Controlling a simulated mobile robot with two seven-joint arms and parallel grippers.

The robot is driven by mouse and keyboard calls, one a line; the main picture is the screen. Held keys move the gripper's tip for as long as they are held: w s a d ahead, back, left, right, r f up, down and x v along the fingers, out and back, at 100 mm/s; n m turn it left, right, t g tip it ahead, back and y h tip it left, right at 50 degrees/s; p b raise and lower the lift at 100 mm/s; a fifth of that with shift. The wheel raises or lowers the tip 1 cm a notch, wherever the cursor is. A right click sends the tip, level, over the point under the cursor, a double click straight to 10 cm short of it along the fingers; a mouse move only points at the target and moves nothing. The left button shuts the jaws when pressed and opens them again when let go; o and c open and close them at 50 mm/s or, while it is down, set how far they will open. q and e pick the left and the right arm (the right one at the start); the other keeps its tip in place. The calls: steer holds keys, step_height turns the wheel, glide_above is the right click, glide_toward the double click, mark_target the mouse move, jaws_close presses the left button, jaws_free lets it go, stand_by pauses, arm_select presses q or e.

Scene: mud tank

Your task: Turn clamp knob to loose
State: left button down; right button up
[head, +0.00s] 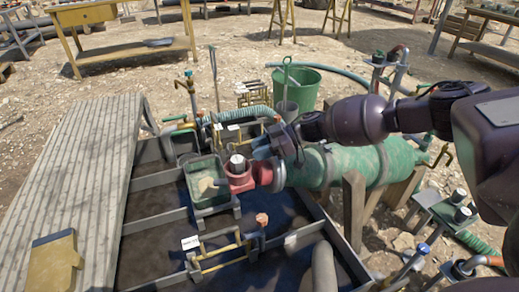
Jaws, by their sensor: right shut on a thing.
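My right gripper (262,147) reaches in from the right, just above the joint between a red fitting (240,181) and a large green cylinder (345,165). Its fingers are shut on a small part at this joint, which I take to be the clamp knob; the fingers hide it, so I cannot tell how far it is turned. The red fitting has a silver cap (237,163) on top, left of the fingers. My left gripper is not in view.
A green box (206,197) sits left of the red fitting over the dark tank. A metal rack (225,250) with an orange-topped post stands in front. A green bucket (297,88) stands behind. A plank walkway (75,170) runs along the left.

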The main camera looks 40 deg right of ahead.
stand_by(0.3)
steer(key=o, duration=0.9)
steer(key=shift+d, duration=0.1)
steer(key=p+v, duration=0.2)
steer(key=v, duration=0.8)
steer(key=shift+s+d+r, duration=0.1)
steer(key=shift+s+d, duration=0.1)
steer(key=shift+r, duration=0.1)
